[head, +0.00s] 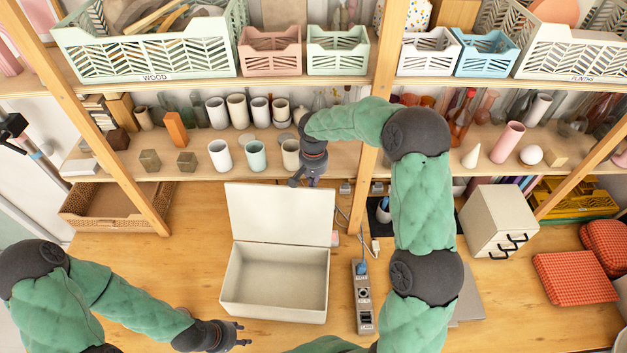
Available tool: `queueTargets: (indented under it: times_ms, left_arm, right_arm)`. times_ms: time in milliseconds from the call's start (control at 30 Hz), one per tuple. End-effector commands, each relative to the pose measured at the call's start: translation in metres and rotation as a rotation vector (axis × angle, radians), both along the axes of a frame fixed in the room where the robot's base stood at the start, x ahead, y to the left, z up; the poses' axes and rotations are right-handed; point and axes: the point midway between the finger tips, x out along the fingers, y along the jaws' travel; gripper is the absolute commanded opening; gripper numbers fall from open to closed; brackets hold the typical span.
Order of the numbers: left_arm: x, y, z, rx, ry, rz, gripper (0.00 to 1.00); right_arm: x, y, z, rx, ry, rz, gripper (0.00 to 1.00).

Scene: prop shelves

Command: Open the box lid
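A white box (273,311) stands on the wooden table in the head view, with its empty inside showing. Its lid (281,213) is raised and stands up at the back edge of the box, leaning toward the shelf. My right gripper (303,184) is just above the lid's top edge, near its right corner, with its fingers apart and nothing between them. I cannot tell whether it touches the lid. My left gripper (245,335) is low over the table, in front of the box's left front corner, open and empty.
A power strip (364,297) lies right of the box. A white cabinet (497,221) and red cushions (574,278) are further right. Behind the lid, a shelf (190,160) holds cups and bottles; a wooden post (366,185) stands near my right arm. The table left of the box is clear.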

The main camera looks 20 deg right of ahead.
Motion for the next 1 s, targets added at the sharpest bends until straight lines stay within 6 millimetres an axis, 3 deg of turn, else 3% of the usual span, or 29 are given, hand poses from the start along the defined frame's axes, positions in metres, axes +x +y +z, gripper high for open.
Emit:
queueTargets:
  times_ms: [267,1000]
  left_arm:
    - [0.0,0.0,-0.009,0.0,0.0,0.0,0.4]
    - [0.0,0.0,-0.091,0.0,0.0,0.0,0.4]
  right_arm:
    - [-0.004,0.003,0.001,-0.011,-0.019,0.002,0.0]
    - [-0.058,0.032,0.016,-0.113,-0.21,0.002,0.0]
